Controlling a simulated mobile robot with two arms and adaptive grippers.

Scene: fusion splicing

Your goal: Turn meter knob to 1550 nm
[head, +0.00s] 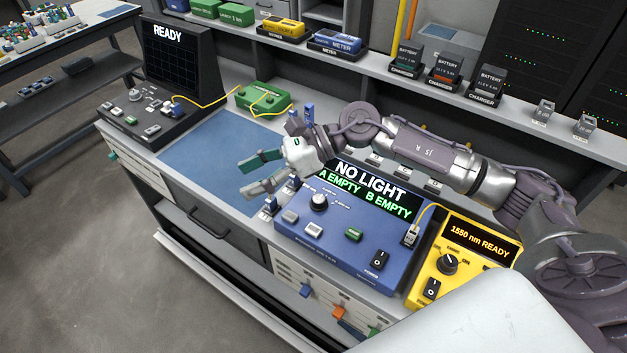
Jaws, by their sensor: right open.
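The blue power meter (330,240) sits on the bench, with a screen reading "NO LIGHT, A EMPTY, B EMPTY". Its black-and-white knob (318,202) is on the upper left of its panel; the marks around it are too small to read. My right gripper (252,174) is open and empty, above the blue mat to the left of the meter and apart from the knob. My right arm reaches across from the right and covers part of the area behind the meter. A yellow light source (468,256) to the right reads "1550 nm READY". My left gripper is not in view.
A blue mat (205,160) lies left of the meter. A black splicer reading "READY" (178,52) stands at the far left, joined by a yellow fibre to a green box (262,96). Battery chargers (445,78) line the back shelf.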

